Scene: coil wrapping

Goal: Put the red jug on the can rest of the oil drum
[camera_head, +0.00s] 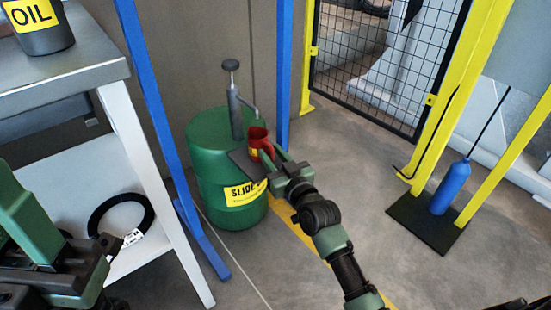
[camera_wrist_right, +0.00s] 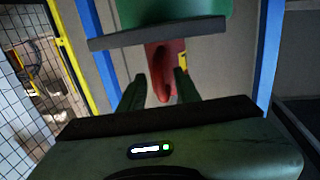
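The red jug (camera_head: 259,141) is at the front edge of the dark can rest (camera_head: 243,167), below the pump spout. The can rest is on the front of the green oil drum (camera_head: 213,131). My right gripper (camera_head: 274,157) is at the jug's near side. In the right wrist view, the jug (camera_wrist_right: 160,72) touches or nearly touches the can rest (camera_wrist_right: 158,33). Its narrow part lies between the fingers of my right gripper (camera_wrist_right: 158,84), which look apart with gaps beside it. My left gripper (camera_head: 95,250) is at the lower left; its fingertips are unclear.
A grey hand pump (camera_head: 235,100) stands on the drum. Blue posts (camera_head: 160,105) flank the drum. A workbench (camera_head: 75,75) with an oil container (camera_head: 38,27) is at the left. A blue cylinder (camera_head: 450,187) stands on a dark base at the right. The middle floor is clear.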

